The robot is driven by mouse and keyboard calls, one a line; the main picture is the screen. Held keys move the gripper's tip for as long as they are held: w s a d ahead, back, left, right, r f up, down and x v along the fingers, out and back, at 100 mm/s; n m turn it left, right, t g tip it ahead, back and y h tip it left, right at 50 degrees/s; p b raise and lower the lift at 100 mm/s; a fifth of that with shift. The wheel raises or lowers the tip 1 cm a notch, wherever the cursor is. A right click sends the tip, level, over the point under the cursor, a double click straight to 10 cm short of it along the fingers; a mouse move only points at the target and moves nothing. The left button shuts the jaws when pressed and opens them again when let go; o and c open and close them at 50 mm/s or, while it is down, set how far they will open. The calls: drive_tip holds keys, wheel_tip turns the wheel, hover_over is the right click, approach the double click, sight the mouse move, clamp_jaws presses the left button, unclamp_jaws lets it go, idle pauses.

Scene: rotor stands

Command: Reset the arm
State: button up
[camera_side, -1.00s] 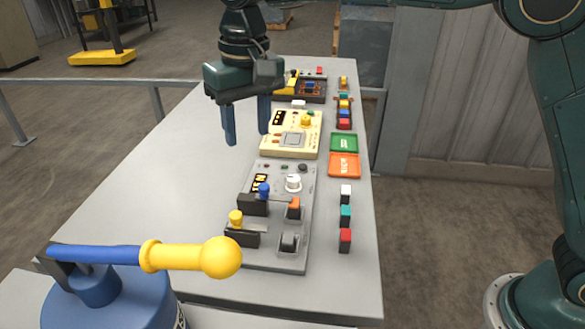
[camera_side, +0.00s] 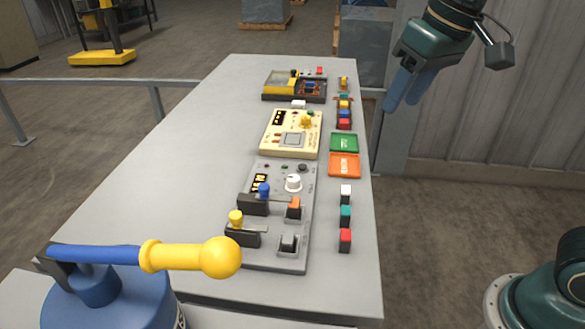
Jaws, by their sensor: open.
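My gripper (camera_side: 402,104) is at the upper right, raised and tilted, beyond the right edge of the table. Its two blue fingers point down and to the left, apart and with nothing between them. It is clear of the table and of everything on it.
The grey table (camera_side: 150,205) bears a grey control panel (camera_side: 275,240), a cream panel (camera_side: 268,140) and a dark panel (camera_side: 283,97). Green (camera_side: 344,142) and orange (camera_side: 344,165) trays and several small cubes line the right side. A blue lever with yellow handle (camera_side: 190,257) stands in front. The table's left half is clear.

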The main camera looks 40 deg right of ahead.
drive_tip(key=s+d+f+t, duration=0.1)
drive_tip(key=s+d+f, duration=0.2)
drive_tip(key=s, duration=0.3)
drive_tip(key=s+d+f+t, duration=0.1)
drive_tip(key=s+d+f, duration=0.2)
drive_tip(key=s, duration=0.4)
drive_tip(key=shift+s+d+f+h, duration=0.25)
drive_tip(key=shift+f+h, duration=0.1)
drive_tip(key=shift+h, duration=0.05)
drive_tip(key=o, duration=0.8)
drive_tip(key=shift+w+r, duration=0.1)
drive_tip(key=shift+w, duration=0.05)
drive_tip(key=o, duration=0.4)
drive_tip(key=shift+w+a+r, duration=0.15)
drive_tip(key=shift+w+a, duration=0.05)
drive_tip(key=w+a+r+m, duration=0.3)
drive_tip(key=w+a+m, duration=0.1)
drive_tip(key=a, duration=0.5)
drive_tip(key=w+a+r+m+g+y, duration=0.1)
drive_tip(key=w+a+r+m, duration=0.2)
drive_tip(key=a, duration=0.6)
drive_tip(key=shift+w+m, duration=1)
drive_tip(key=shift+m, duration=0.2)
drive_tip(key=shift+a, duration=0.1)
